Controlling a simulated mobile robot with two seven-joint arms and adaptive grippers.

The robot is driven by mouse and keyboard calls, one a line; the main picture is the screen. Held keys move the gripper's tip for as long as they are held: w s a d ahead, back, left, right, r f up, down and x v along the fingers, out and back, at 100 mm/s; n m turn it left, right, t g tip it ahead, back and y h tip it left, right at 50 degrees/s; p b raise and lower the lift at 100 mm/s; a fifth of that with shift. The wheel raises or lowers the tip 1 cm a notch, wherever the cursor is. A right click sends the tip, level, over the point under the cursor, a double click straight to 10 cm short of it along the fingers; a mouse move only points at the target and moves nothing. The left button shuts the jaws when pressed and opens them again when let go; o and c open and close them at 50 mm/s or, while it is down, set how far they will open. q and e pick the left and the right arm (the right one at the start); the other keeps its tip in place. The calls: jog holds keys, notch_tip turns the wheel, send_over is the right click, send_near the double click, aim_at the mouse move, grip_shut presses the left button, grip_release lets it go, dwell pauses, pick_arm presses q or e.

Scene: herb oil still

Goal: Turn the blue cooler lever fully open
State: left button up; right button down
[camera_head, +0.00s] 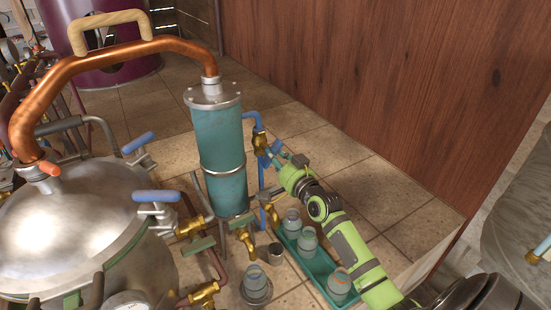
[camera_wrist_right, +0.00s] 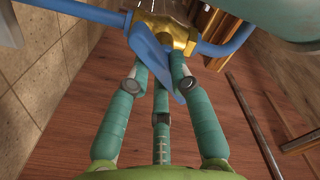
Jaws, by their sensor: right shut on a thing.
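The blue cooler lever (camera_head: 273,158) sits on a brass valve (camera_head: 259,142) in the blue pipe, right of the teal cooler cylinder (camera_head: 225,170). My green right gripper (camera_head: 279,161) reaches it from the lower right. In the right wrist view, the blue lever (camera_wrist_right: 152,62) slants down from the brass valve body (camera_wrist_right: 172,32) between the teal fingers of my right gripper (camera_wrist_right: 158,75). The gripper is shut on the lever, whose lower end shows past the fingers. My left gripper is not in view.
A teal tray (camera_head: 318,283) with several small jars stands below my right arm. The steel still pot (camera_head: 70,225), with two other blue levers (camera_head: 138,142), is at the left. A copper pipe (camera_head: 130,52) arches to the cooler top. A wooden wall (camera_head: 400,80) stands behind.

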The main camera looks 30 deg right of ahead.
jog(key=shift+r+n+p, duration=0.15)
jog(key=shift+n+p, duration=0.55)
jog(key=shift+n, duration=3.6)
jog(key=c, duration=1.1)
grip_release()
jog(key=shift+s, duration=0.1)
jog(key=s, duration=1.1)
jog(key=shift+s+a, duration=0.3)
jog(key=shift+s, duration=0.1)
